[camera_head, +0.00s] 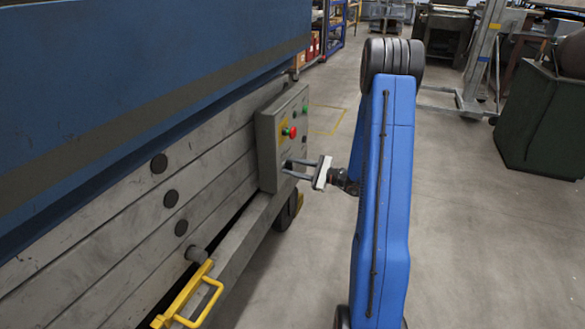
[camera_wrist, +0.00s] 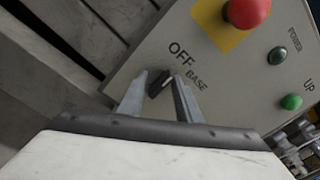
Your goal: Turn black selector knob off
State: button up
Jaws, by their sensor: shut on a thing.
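The black selector knob (camera_wrist: 159,83) is on the grey control box (camera_head: 267,150), beside the printed words OFF and BASE in the wrist view. My gripper (camera_wrist: 161,80) has its two fingers at either side of the knob and is shut on it. In the head view my gripper (camera_head: 287,167) reaches from the right to the lower part of the box face, and the knob is too small to make out there. The knob's pointer is partly hidden between the fingertips, so I cannot tell its exact setting.
A red emergency button (camera_wrist: 247,10) on a yellow plate sits above the knob. A dark button (camera_wrist: 282,60) and a green UP button (camera_wrist: 291,102) are to the right. A yellow handle (camera_head: 190,297) projects from the machine at lower left. Open floor lies right of the box.

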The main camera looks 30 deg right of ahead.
dwell(0.3)
jog(key=o, duration=1)
jog(key=shift+s, duration=0.1)
jog(key=v, duration=1.7)
jog(key=shift+s+d+f, duration=0.1)
jog(key=shift+s+d, duration=0.05)
jog(key=shift+d, duration=0.05)
